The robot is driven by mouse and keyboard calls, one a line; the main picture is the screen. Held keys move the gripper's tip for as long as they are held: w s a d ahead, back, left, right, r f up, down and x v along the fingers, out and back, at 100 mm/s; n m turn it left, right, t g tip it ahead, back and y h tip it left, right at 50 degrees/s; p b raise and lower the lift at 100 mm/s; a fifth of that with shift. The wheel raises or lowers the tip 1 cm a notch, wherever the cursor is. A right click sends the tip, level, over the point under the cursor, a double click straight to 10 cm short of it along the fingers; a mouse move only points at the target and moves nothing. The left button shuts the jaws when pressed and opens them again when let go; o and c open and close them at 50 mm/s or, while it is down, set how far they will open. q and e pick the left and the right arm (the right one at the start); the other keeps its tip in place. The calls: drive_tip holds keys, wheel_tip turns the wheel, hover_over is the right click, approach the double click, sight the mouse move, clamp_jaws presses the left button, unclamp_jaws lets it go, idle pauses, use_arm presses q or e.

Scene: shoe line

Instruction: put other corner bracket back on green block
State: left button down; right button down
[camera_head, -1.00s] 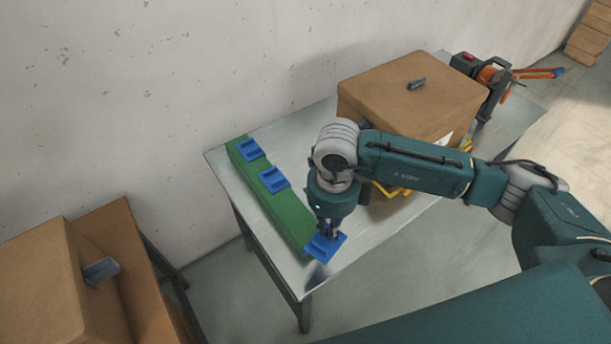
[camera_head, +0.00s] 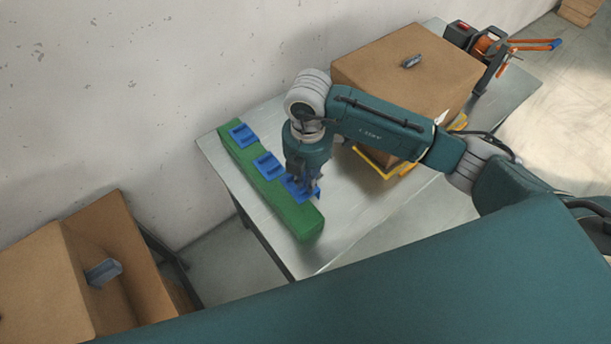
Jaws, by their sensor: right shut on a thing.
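The long green block (camera_head: 300,218) lies along the left side of the metal table. Two blue corner brackets sit on it, one (camera_head: 243,135) near its far end and one (camera_head: 268,165) near its middle. My right gripper (camera_head: 304,183) points down and is shut on a third blue corner bracket (camera_head: 296,190). This bracket is over the near half of the block, at its right edge; I cannot tell if it touches the block. The gripper hides part of it. My left gripper is not in view.
A large cardboard box (camera_head: 390,75) stands on the table (camera_head: 350,215) with a yellow item (camera_head: 380,163) at its base. A strapping tool with orange handles (camera_head: 490,45) is at the far right. Open cardboard boxes (camera_head: 45,270) stand at lower left. The wall is close behind the table.

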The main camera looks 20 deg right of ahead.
drive_tip(key=b, duration=0.5)
hover_over(306, 206)
drive_tip(key=shift+f, duration=3.1)
drive_tip(key=shift+f+b, duration=0.75)
drive_tip(key=shift+f, duration=0.55)
drive_tip(key=shift+f, duration=0.4)
drive_tip(key=c, duration=1.3)
unclamp_jaws()
drive_tip(key=shift+r, duration=0.15)
drive_tip(key=shift+r+p, duration=2.5)
drive_tip(key=shift+r, duration=0.95)
